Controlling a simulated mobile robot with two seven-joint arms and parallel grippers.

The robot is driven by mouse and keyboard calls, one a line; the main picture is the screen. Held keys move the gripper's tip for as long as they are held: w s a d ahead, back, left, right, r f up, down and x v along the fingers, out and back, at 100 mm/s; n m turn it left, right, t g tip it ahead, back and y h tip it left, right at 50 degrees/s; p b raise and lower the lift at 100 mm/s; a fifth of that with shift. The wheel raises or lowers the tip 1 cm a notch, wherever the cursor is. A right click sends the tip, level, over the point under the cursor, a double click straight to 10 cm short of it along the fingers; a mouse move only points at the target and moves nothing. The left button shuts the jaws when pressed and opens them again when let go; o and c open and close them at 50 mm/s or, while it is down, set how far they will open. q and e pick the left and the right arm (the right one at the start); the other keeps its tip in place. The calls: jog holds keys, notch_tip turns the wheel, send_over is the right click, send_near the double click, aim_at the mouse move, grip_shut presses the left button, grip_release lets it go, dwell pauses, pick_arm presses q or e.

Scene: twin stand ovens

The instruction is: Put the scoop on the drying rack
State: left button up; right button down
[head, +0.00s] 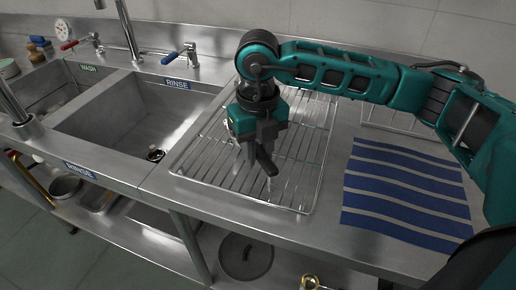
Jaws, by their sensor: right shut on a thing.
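The drying rack (205,165) is a flat wire grid on the steel counter, right of the sink basins. My right gripper (258,146) points down over the right-middle part of the rack, its arm coming in from the right. It is shut on the scoop, of which a dark, handle-like part (266,163) shows at the fingers, slanting down to the right. The rest of the scoop is hard to make out, and I cannot tell whether it touches the wires. My left gripper is not in view.
Rinse basin (105,120) and wash basin lie to the left, with taps behind. A blue-and-white striped cloth (400,190) lies right of the rack. Another wire rack (385,117) stands behind my arm. A round lid (245,257) and pans sit on the shelf below.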

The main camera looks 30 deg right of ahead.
jog(key=shift+f, duration=0.2)
jog(key=c, duration=0.9)
grip_release()
jog(key=shift+r, duration=0.1)
notch_tip(320, 180, up, 12)
jog(key=shift+r, duration=0.15)
jog(key=shift+a, duration=0.1)
